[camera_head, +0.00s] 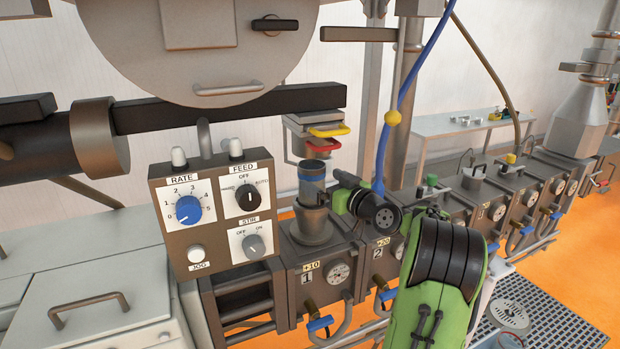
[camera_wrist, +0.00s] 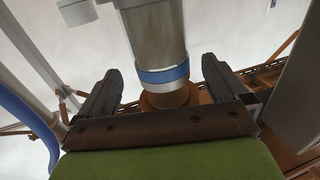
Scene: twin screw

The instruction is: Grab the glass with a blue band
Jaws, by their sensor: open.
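The glass with a blue band (camera_head: 312,172) is a greyish cylinder. It stands upright over the round grey neck on top of the block marked 1. In the wrist view the glass (camera_wrist: 156,40) enters from the top edge, its blue band near the level of my fingertips. My gripper (camera_wrist: 160,78) is open, with one finger on each side of the glass in the picture. I cannot tell how deep the glass lies between the fingers. In the head view my gripper (camera_head: 338,184) is just right of the glass, partly hidden by my green wrist.
A chute with red and yellow handles (camera_head: 328,130) hangs close above the glass. A control box (camera_head: 214,207) with knobs stands to the left. A row of grey blocks (camera_head: 500,200) with valves runs right. A blue hose (camera_head: 408,85) rises behind my wrist.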

